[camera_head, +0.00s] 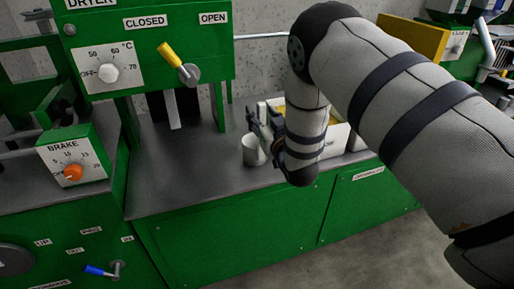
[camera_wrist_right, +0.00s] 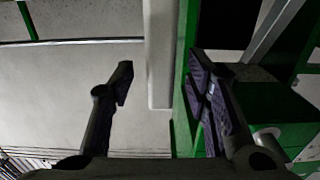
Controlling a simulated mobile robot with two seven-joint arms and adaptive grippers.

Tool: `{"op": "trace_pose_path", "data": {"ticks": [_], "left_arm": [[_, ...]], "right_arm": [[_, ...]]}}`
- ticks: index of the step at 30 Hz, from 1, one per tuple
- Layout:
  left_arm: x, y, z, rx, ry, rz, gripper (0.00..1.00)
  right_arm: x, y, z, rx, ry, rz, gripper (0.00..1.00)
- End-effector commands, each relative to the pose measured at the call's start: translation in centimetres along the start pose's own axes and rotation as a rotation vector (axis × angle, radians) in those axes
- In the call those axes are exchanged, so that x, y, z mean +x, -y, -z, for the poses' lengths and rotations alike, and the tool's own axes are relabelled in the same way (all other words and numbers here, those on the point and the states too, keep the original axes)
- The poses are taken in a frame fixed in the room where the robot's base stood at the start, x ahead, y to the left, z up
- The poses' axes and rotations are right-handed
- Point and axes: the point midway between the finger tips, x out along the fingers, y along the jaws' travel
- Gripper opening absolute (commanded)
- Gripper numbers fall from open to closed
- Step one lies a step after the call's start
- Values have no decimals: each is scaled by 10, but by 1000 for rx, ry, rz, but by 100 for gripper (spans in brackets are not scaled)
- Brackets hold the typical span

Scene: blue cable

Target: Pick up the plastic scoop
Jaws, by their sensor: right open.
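A small white cup-like object (camera_head: 253,151), possibly the plastic scoop, stands on the grey metal worktop below the dryer; I cannot be sure that it is the scoop. My right gripper (camera_head: 259,126) is just above and beside it, partly hidden by my own wrist. In the right wrist view the right gripper (camera_wrist_right: 162,78) has its two dark fingers wide apart, with nothing held. A pale upright bar (camera_wrist_right: 159,45) shows beyond and between the fingers; I cannot tell what it is. My left gripper is not in view.
A white box (camera_head: 335,138) with something yellow in it stands behind my right wrist. The green dryer (camera_head: 150,40) with its yellow lever (camera_head: 171,56) and metal chute (camera_head: 172,108) is to the left. The worktop (camera_head: 190,180) is clear at front left.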

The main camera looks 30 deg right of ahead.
Motion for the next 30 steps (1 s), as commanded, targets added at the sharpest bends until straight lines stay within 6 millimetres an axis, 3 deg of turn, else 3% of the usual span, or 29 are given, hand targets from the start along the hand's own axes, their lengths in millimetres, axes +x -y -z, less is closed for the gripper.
{"op": "trace_pose_path", "data": {"ticks": [3,9,15,25,30], "left_arm": [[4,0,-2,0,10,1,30],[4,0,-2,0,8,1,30],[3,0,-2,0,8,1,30],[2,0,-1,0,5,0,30],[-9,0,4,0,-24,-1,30]], "right_arm": [[11,0,-4,-1,5,0,43],[12,0,-3,-1,4,0,43],[12,0,-3,-1,4,0,0],[12,0,2,0,2,0,0],[12,0,45,1,-8,-1,0]]}}
